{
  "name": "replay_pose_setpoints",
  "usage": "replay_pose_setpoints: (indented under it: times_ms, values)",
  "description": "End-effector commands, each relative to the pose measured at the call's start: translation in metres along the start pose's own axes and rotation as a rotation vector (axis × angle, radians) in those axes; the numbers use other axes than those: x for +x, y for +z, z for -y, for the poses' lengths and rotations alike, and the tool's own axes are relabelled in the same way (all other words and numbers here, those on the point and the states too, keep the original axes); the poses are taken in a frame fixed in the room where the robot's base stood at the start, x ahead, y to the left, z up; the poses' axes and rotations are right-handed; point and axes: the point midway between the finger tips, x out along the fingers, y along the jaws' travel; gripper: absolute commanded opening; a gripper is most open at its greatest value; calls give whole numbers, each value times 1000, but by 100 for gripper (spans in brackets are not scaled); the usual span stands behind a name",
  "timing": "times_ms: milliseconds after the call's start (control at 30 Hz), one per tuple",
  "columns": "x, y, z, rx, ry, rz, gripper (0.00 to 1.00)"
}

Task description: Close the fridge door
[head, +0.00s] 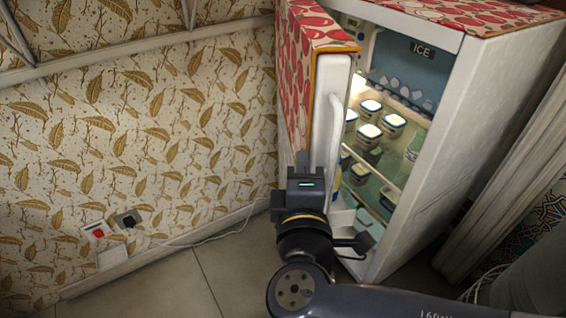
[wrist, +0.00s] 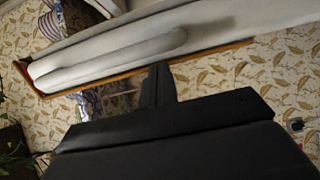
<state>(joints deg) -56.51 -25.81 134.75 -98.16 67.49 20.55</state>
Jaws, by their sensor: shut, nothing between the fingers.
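The fridge (head: 440,190) stands open, with its lit shelves showing. Its door (head: 297,75) is swung out to the left, with a red patterned outer face and a white edge. A white handle (head: 335,112) runs along the door. My gripper (head: 302,160) is shut and empty, beside the lower part of the patterned face in the head view. In the wrist view my shut fingers (wrist: 158,82) point towards the pale door edge (wrist: 200,35), which crosses the top of the picture. I cannot tell whether they touch the door.
Lidded containers (head: 370,130) stand on the shelves inside. A leaf-patterned wall (head: 130,140) is on the left, with a socket and plug (head: 128,219) and a white cord along its foot. Tiled floor (head: 200,275) lies clear in front. A curtain (head: 515,165) hangs right of the fridge.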

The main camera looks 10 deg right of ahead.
Motion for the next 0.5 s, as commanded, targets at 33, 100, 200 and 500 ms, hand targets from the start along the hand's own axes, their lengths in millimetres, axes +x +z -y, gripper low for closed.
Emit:
replay_pose_setpoints:
  times_ms: [33, 100, 200, 500]
  values:
    - [0, 6, -1, 3, 2, 5, 0]
    - [1, 13, -1, 3, 2, 5, 0]
    - [1, 20, -1, 1, 2, 5, 0]
    - [3, 35, 0, 1, 0, 3, 0]
